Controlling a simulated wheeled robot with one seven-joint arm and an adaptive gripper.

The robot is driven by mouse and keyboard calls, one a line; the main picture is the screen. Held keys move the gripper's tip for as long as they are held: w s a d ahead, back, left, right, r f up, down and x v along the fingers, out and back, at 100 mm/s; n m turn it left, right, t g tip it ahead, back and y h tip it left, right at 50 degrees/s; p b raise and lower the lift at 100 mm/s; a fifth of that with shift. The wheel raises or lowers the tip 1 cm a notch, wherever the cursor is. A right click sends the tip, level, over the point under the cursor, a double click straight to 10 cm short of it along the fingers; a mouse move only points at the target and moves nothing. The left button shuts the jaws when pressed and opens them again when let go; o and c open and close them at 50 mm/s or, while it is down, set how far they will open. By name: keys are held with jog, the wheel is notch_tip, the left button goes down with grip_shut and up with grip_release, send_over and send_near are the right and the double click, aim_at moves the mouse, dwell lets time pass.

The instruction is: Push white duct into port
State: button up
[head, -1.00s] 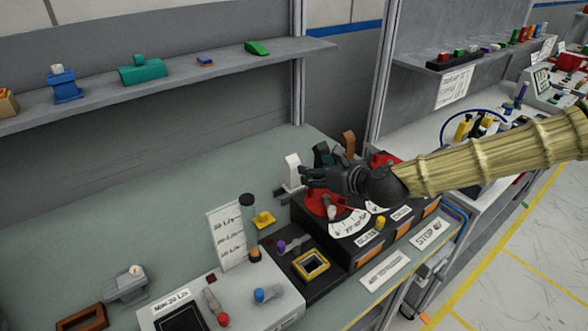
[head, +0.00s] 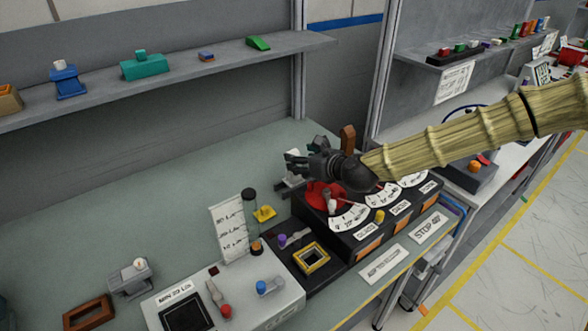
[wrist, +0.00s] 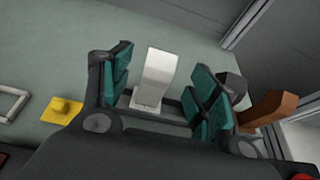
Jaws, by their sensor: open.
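The white duct (wrist: 157,76) stands upright in the wrist view, between the two spread fingers of my gripper (wrist: 163,92), with a gap on each side. Its foot meets a grey base (wrist: 174,112); whether it is seated there I cannot tell. In the head view my gripper (head: 292,163) is at the back left corner of the dark dial panel, and its fingers hide most of the white duct (head: 293,153). My gripper is open and holds nothing. No port opening shows clearly.
A brown upright part (wrist: 266,108) stands right of my gripper, and a yellow piece (wrist: 62,109) lies to the left. The dial panel (head: 365,228) with a red disc is below the wrist.

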jog(key=shift+p+x, duration=0.5)
jog(key=shift+x, duration=1.3)
jog(key=shift+w+f, duration=0.1)
jog(key=shift+f, duration=0.15)
jog(key=c, duration=1.3)
jog(key=shift+r, duration=0.1)
